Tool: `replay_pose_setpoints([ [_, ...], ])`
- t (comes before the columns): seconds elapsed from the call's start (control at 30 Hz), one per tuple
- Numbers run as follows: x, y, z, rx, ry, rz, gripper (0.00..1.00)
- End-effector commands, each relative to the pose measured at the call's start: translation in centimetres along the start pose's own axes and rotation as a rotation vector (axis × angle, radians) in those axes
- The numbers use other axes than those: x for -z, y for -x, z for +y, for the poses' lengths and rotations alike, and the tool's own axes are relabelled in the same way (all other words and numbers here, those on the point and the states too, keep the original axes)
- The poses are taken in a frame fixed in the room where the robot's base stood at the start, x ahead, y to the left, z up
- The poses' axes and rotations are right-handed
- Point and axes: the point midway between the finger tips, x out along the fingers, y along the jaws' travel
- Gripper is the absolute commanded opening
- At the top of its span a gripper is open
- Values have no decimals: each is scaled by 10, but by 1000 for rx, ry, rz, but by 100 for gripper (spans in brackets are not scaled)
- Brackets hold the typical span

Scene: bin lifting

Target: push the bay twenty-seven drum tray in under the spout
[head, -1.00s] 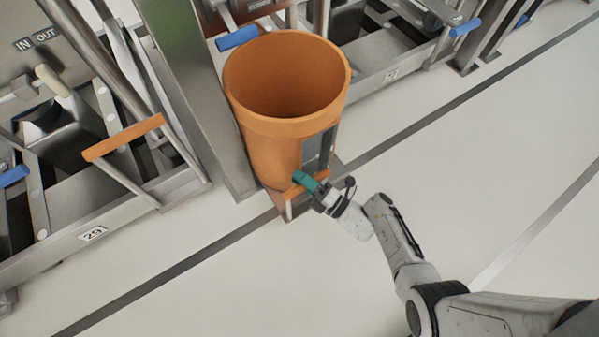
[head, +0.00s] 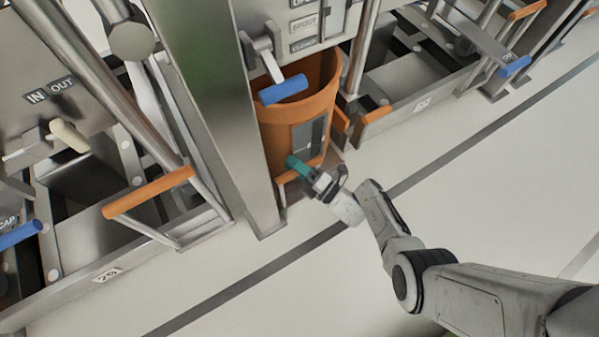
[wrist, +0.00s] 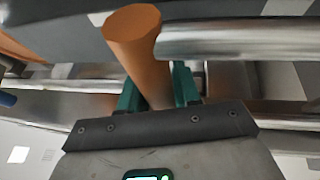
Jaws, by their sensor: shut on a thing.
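The orange drum (head: 283,140) stands upright on its tray in the bay between two steel posts. Its near wall with a dark window panel shows; the far rim is hidden behind the spout panel (head: 305,25). The tray's orange handle (head: 284,177) sticks out at the drum's foot. My gripper (head: 297,166), with teal fingers, is shut on this handle. The wrist view shows the orange handle bar (wrist: 140,50) between the teal fingers (wrist: 160,88). The spout outlet itself is hidden.
A blue-gripped lever (head: 283,89) hangs in front of the drum. A wide steel post (head: 225,110) stands just left. The bay marked 29 (head: 108,275) has an orange handle (head: 148,192). Open pale floor with a dark line (head: 250,277) lies in front.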

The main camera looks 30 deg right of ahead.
Motion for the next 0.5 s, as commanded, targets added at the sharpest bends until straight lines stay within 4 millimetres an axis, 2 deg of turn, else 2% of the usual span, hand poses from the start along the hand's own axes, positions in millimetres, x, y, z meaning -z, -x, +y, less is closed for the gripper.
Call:
replay_pose_setpoints([
  [0.47, -3, -6, -2, 4, 0, -1, 0],
  [0.5, -3, -6, -2, 4, 1, -1, 33],
])
